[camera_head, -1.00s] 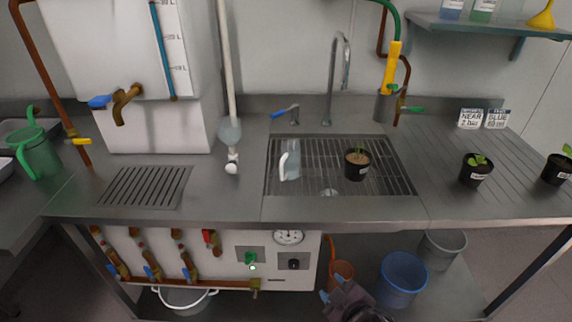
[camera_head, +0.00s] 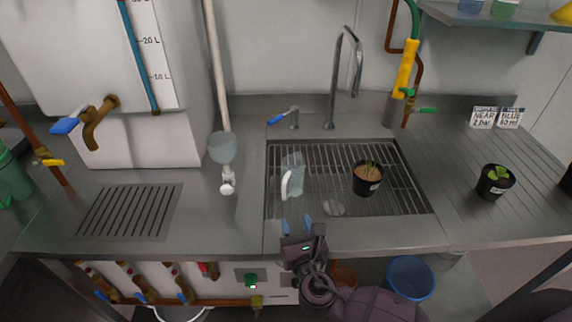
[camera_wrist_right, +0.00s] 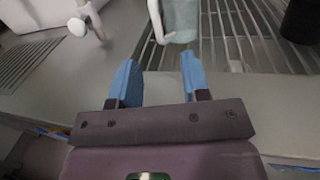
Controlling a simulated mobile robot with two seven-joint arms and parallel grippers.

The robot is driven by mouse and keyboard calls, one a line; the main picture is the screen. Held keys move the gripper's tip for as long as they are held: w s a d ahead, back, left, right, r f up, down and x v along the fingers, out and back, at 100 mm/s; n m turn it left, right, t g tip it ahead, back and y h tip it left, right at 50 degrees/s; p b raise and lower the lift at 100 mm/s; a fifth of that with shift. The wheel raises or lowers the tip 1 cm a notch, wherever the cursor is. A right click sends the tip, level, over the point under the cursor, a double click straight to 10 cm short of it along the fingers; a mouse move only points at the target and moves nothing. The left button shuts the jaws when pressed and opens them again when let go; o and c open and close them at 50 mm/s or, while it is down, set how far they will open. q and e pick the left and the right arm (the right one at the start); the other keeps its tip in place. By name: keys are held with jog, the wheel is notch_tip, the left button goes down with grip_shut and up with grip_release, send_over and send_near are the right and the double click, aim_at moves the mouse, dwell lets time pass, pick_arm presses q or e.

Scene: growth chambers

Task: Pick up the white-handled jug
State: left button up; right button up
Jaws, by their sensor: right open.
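The white-handled jug (camera_head: 292,176) is a clear, bluish vessel standing upright on the sink grate, with its white handle on its left side. It also shows at the top of the right wrist view (camera_wrist_right: 181,20), where its upper part is cut off. My right gripper (camera_head: 297,224) is open and empty at the counter's front edge, just in front of the jug. In the right wrist view its blue fingers (camera_wrist_right: 160,76) are apart, pointing toward the jug without touching it. My left gripper is not in view.
A potted plant in a black pot (camera_head: 367,178) stands on the grate right of the jug. A small clear dish (camera_head: 334,208) lies near it. The tall faucet (camera_head: 345,75) rises behind.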

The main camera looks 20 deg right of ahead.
aim_at(284, 192)
jog(key=shift+r, duration=0.15)
jog(key=w, duration=0.3)
jog(key=shift+w+d+r, duration=0.1)
jog(key=shift+d+r, duration=0.15)
jog(key=shift+r, duration=0.1)
jog(key=shift+w+f, duration=0.2)
jog(key=shift+w, duration=0.4)
jog(key=shift+w+f, duration=0.2)
jog(key=shift+w, duration=0.35)
jog(key=shift+w+r, duration=0.25)
jog(key=shift+w, duration=0.1)
jog(key=w, duration=0.3)
jog(key=shift+w, duration=1)
jog(key=c, duration=0.7)
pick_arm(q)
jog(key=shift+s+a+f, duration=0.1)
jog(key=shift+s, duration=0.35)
pick_arm(e)
grip_shut()
